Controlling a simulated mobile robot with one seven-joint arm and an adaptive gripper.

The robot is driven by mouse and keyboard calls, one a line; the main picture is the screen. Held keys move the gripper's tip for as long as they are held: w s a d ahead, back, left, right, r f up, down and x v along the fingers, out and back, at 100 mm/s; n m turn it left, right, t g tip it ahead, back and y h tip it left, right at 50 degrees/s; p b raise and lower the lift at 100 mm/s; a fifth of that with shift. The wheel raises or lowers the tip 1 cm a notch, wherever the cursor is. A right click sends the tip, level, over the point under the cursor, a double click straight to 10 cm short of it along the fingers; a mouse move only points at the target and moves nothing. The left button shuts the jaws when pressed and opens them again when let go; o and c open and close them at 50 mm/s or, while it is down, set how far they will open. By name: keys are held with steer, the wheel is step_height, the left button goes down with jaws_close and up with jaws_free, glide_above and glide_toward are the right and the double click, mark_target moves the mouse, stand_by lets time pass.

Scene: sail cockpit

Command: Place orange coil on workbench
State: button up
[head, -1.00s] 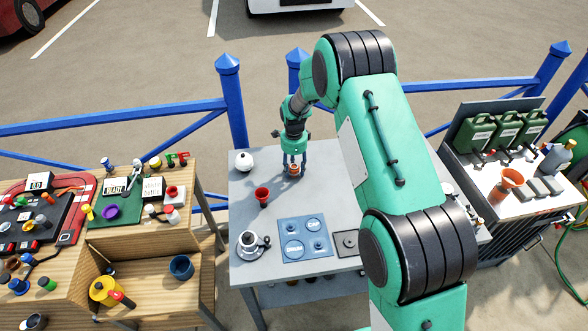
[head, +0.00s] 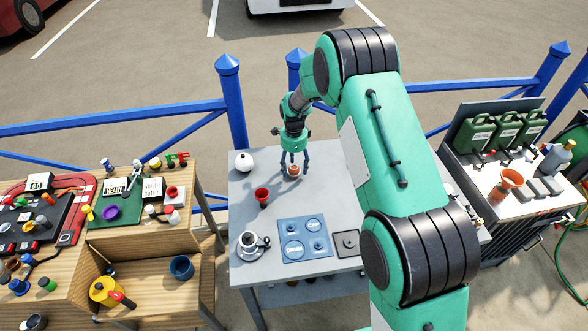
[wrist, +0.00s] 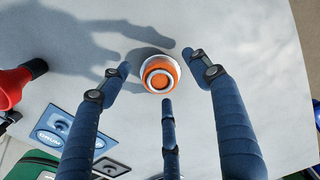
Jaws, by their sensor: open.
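The orange coil (wrist: 160,75), an orange and white ringed roll, sits on the grey workbench (head: 330,205), near its back edge. It also shows in the head view (head: 293,171) beneath my gripper (head: 293,160). In the wrist view my gripper (wrist: 164,82) has its three blue fingers spread around the coil, with visible gaps between fingertips and coil. The gripper is open and not holding the coil.
A red funnel-like cup (head: 262,196) stands left of the coil, and a white round pot (head: 244,161) is near the back left corner. A blue labelled mat (head: 304,239) and a metal pot (head: 251,245) lie at the front. Bare bench surrounds the coil.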

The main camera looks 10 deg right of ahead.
step_height(320, 180, up, 10)
steer(key=shift+r+p, duration=0.25)
steer(key=shift+p, duration=0.2)
stand_by(0.7)
step_height(320, 180, up, 14)
steer(key=n+t, duration=0.1)
steer(key=n, duration=0.3)
glide_above(294, 167)
steer(key=s+d, duration=0.2)
steer(key=s, duration=0.5)
steer(key=s+d+r+n+t, duration=0.2)
steer(key=s+r+n, duration=0.2)
steer(key=s+r, duration=0.75)
steer(key=s+d+r+n+t, duration=0.1)
steer(key=s+r+n, duration=0.1)
steer(key=s, duration=0.8)
steer(key=s+d+r+n, duration=0.1)
steer(key=s+n, duration=0.3)
steer(key=s, duration=0.5)
steer(key=s+d+r+n+t, duration=0.1)
steer(key=s+r+n, duration=0.2)
steer(key=s, duration=0.7)
steer(key=shift+s+d+r+n+t, duration=0.2)
steer(key=shift+s+r+n+t, duration=0.1)
steer(key=shift+r+n, duration=0.15)
steer(key=shift+f, duration=0.15)
